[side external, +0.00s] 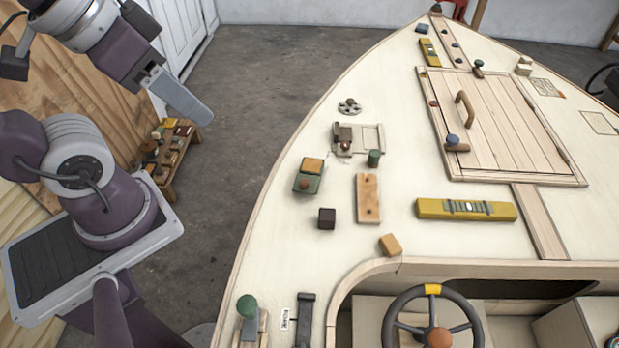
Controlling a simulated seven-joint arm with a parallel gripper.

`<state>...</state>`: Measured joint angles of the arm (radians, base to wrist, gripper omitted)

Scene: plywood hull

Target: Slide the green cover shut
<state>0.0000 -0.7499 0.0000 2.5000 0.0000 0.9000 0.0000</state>
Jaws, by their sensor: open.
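A small green box-like piece (308,182) sits on the pale plywood deck, left of the middle in the side view. Its near part is green with a reddish round knob (304,184) on it. Its far part shows an orange-tan surface (313,164), not covered by the green. I cannot tell exactly where the cover ends and its base begins. My gripper (185,97) is at the upper left, raised over the floor beyond the hull's left edge, well apart from the green piece. It is open and holds nothing visible.
A dark block (327,218), a wooden strip (368,198), a green cylinder (374,158) and a latch plate (358,139) surround the green piece. A yellow level (466,209), wooden hatch (505,125) and steering wheel (432,322) lie farther right. Deck left of the piece is clear.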

